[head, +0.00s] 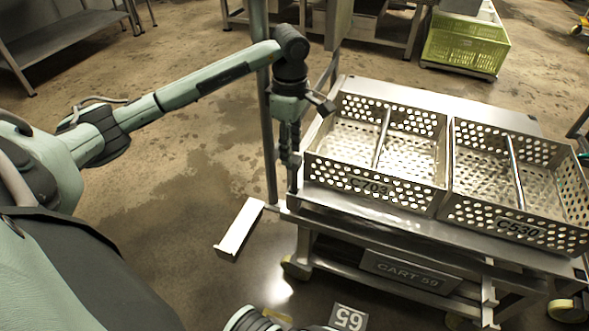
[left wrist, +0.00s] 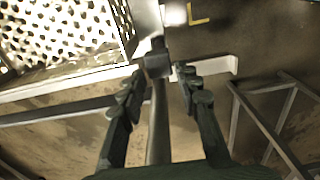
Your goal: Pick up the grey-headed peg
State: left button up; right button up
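My left gripper (head: 290,160) points down beside the left end of the cart, close to an upright metal post (head: 267,110). In the left wrist view its two fingers (left wrist: 160,76) are spread apart. A grey post with a square grey block (left wrist: 157,65) at its far end shows in the gap between them. I see no contact with either finger. I cannot pick out a grey-headed peg for certain in either view. My right gripper is not in view.
The cart (head: 335,203) carries two perforated metal baskets, C703 (head: 372,187) and C530 (head: 518,226). A pale flat plate (head: 239,228) juts out low at the cart's left. A yellow-green crate (head: 466,45) stands behind.

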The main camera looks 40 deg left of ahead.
aim_at(294, 171)
pick_arm(q)
jog(key=f, duration=0.7)
jog(key=shift+w+d+f, duration=0.1)
jog(key=shift+d+f, duration=0.05)
jog(key=shift+d, duration=0.15)
grip_shut()
